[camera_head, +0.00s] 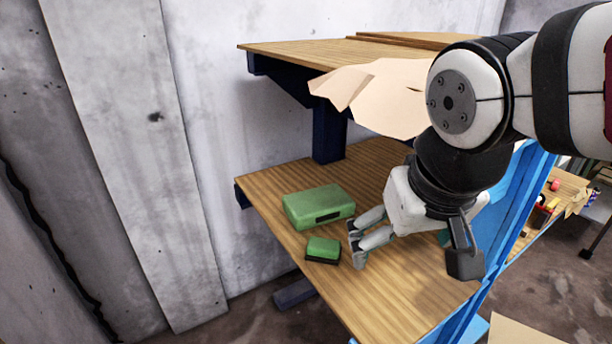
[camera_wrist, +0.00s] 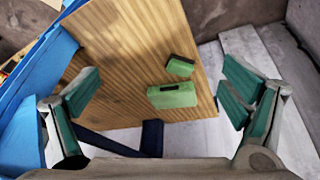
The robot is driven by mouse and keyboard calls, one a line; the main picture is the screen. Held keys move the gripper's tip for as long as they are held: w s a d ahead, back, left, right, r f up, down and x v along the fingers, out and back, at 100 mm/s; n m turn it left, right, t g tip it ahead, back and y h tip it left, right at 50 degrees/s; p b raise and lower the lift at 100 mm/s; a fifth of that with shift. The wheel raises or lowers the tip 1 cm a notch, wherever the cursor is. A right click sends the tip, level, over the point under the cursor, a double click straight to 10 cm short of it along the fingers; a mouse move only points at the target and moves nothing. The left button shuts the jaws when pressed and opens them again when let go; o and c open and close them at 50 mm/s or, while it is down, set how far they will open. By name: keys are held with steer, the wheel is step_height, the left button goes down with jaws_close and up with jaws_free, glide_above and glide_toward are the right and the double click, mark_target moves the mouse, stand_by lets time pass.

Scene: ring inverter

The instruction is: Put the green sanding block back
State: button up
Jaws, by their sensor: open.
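The small green sanding block (camera_head: 322,249) with a dark underside lies on the lower wooden shelf, near its front-left edge. It also shows in the wrist view (camera_wrist: 180,66). A larger green case (camera_head: 318,205) with a dark handle or latch lies behind it on the same shelf, and the two look apart; in the wrist view the case (camera_wrist: 172,96) sits below the block. My gripper (camera_head: 357,240) is open and empty, just right of the block in the head view. In the wrist view its fingers are spread wide, with block and case between them at a distance.
An upper wooden shelf (camera_head: 290,50) on a dark post (camera_head: 328,132) overhangs the back, with a pale angular sheet (camera_head: 385,95) at its edge. A blue frame (camera_head: 510,215) stands to the right. A concrete wall is at left. The front of the lower shelf (camera_head: 390,300) is clear.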

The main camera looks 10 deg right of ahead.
steer(key=shift+n+y, duration=0.6)
steer(key=shift+n, duration=0.1)
steer(key=s, duration=0.2)
steer(key=s+a, duration=0.1)
steer(key=s, duration=0.1)
steer(key=shift+s+a+r, duration=0.1)
steer(key=shift+s+a, duration=0.1)
steer(key=shift+s, duration=0.1)
